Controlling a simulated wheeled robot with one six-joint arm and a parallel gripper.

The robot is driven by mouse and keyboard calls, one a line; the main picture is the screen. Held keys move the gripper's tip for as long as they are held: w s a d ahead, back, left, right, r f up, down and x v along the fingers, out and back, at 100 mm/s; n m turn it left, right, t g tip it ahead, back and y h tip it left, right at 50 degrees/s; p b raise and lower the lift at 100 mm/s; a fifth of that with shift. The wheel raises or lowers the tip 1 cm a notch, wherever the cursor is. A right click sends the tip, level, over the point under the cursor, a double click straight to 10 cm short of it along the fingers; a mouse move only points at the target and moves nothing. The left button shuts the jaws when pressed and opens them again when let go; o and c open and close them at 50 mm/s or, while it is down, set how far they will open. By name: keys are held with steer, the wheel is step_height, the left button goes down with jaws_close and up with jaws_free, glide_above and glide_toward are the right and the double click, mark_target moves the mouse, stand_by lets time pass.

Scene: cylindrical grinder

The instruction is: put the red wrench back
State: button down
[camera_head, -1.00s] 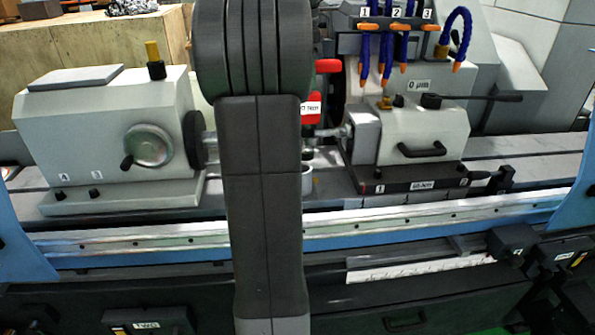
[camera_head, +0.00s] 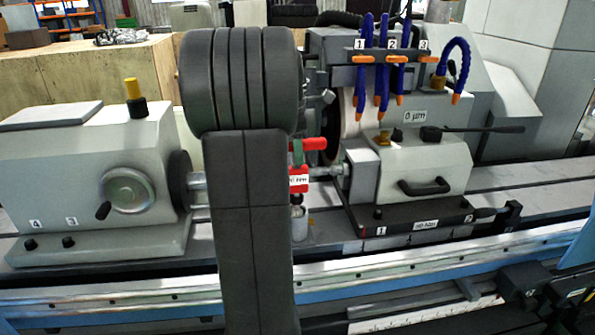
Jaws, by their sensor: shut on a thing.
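A red thing, which I take to be the red wrench, shows just right of my arm in the head view. It has a red bar (camera_head: 312,144) on top and a red part with a white label (camera_head: 299,181) below. A small green patch sits between the two. It appears in front of the grinder's grey spindle, between the left headstock and the right tailstock. The rest of it is hidden behind my dark arm link. My gripper is hidden behind that link too, so I cannot see its fingers or its contact with the red thing.
The grey headstock (camera_head: 80,180) with its handwheel (camera_head: 128,190) is at left. The tailstock (camera_head: 425,165) with a black lever is at right. A pale cylinder (camera_head: 299,222) stands below the red thing. The rail (camera_head: 130,295) runs along the front.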

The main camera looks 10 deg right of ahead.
mark_target(298, 170)
steer(key=shift+f, duration=2.75)
steer(key=c, duration=1.2)
jaws_free()
steer(key=shift+f, duration=0.1)
steer(key=r, duration=0.4)
steer(key=a+r, duration=0.1)
steer(key=r, duration=0.7)
steer(key=shift+a+r, duration=0.15)
steer(key=shift+a, duration=0.1)
